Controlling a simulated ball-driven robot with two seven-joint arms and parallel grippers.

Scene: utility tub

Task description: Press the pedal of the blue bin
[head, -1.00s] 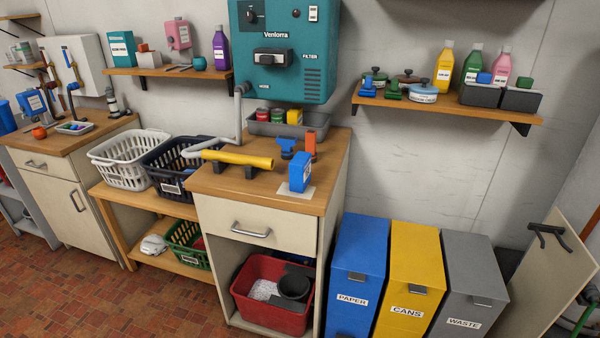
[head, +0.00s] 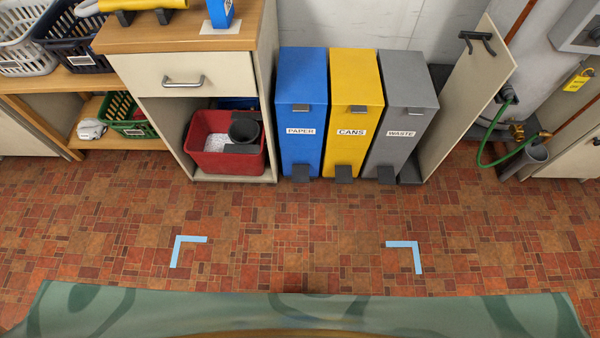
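The blue bin (head: 301,110), labelled PAPER, stands upright on the floor at the left end of a row of three bins in the head view. Its lid is shut, with a small grey handle at its front edge. Its dark pedal (head: 301,173) sticks out at floor level at the bottom front. Nothing touches the pedal. Neither of my grippers shows in the head view.
A yellow CANS bin (head: 352,130) and a grey WASTE bin (head: 401,135) stand right of it, each with a pedal. A cabinet holding a red tub (head: 225,145) is at left, an open panel (head: 467,100) at right. Blue corner marks (head: 188,239) lie on clear tiled floor.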

